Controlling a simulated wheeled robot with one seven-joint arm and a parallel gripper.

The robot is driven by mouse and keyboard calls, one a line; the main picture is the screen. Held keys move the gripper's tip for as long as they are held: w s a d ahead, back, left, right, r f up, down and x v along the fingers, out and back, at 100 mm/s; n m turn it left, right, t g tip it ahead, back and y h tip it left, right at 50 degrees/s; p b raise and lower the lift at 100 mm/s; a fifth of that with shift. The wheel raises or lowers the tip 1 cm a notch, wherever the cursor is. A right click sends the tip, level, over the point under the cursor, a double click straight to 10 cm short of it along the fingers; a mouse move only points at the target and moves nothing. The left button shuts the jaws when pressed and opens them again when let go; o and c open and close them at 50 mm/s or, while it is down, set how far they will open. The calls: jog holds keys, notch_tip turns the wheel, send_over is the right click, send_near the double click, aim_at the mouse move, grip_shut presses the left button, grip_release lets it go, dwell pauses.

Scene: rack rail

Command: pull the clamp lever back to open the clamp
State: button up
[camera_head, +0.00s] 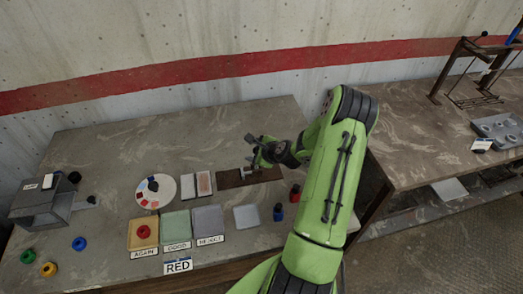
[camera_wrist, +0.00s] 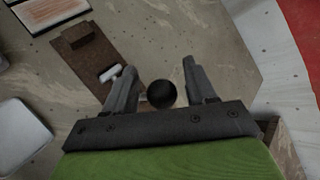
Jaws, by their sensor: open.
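The clamp sits on a brown base board (camera_head: 234,180) on the table, and the board also shows in the wrist view (camera_wrist: 93,62). In the wrist view a brown block (camera_wrist: 75,35) is at the board's far end and a small white bar (camera_wrist: 110,73) lies nearer. The black ball knob (camera_wrist: 161,94) of the lever is between my open fingers, with a gap visible on both sides. My gripper (camera_head: 254,149) is over the board's right part in the head view, and its fingers (camera_wrist: 158,72) also show in the wrist view. The lever's shaft is mostly hidden.
Left of the board are a two-part block (camera_head: 196,185), a round white dial (camera_head: 156,192) and labelled trays (camera_head: 175,225). A grey machine (camera_head: 40,203) stands far left. A second table (camera_head: 425,140) is at right.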

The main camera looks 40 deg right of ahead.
jog(key=v, duration=1.4)
jog(key=shift+s+r, duration=0.25)
jog(key=shift+s, duration=0.1)
jog(key=a+r+n+g+y, duration=0.15)
jog(key=a+r+n, duration=0.25)
jog(key=a+n, duration=0.5)
jog(key=a+r+n+g, duration=0.3)
jog(key=a+r+n, duration=0.2)
jog(key=a+n, duration=0.4)
jog(key=s+a+r+n, duration=0.3)
jog(key=s+n, duration=0.2)
jog(key=s, duration=0.1)
jog(key=s+a+r+n, duration=0.3)
jog(key=s+a+n, duration=0.1)
jog(key=s, duration=0.3)
jog(key=shift+s+a+r+n+h+b, duration=0.2)
jog(key=shift+s+r+n+h+b, duration=0.1)
jog(key=shift+n+h+b, duration=0.15)
